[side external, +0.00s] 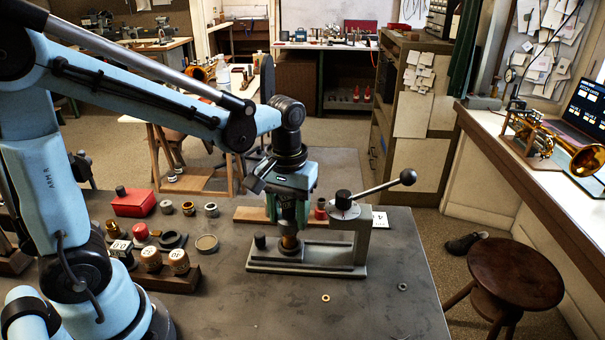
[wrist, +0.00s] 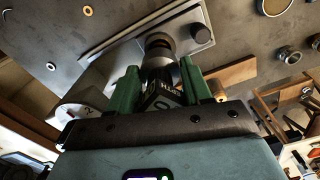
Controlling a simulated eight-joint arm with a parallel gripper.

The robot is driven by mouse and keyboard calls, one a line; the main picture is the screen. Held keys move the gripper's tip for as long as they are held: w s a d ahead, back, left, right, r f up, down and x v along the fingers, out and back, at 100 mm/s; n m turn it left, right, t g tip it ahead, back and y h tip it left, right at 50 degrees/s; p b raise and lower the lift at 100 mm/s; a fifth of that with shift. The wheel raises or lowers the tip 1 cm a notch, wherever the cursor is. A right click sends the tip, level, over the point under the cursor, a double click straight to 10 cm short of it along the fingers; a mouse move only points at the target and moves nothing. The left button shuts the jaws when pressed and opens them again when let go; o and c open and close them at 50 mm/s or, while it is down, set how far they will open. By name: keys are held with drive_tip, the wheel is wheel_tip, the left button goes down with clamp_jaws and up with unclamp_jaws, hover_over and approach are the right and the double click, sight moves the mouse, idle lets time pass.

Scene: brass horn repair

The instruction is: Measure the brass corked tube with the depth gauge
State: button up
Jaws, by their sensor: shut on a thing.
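My gripper (side external: 288,214) points straight down over the grey metal fixture (side external: 340,268) on the bench. Directly below the fingertips a short brass-brown cylinder, seemingly the corked tube (side external: 289,244), stands upright on the fixture's base. It also shows just past the fingertips in the wrist view (wrist: 158,52). I cannot tell whether gauge and tube touch.
The fixture has an upright post with a black-knobbed lever (side external: 408,177) on the right. A wooden rack (side external: 170,280) with dark and cork-coloured pieces stands left. A red box (side external: 134,203) and several small rings and cups lie behind it. The front right bench is mostly clear.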

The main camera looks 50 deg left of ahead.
drive_tip(key=shift+f, duration=1.1)
drive_tip(key=o, duration=1.6)
drive_tip(key=shift+r, duration=3.5)
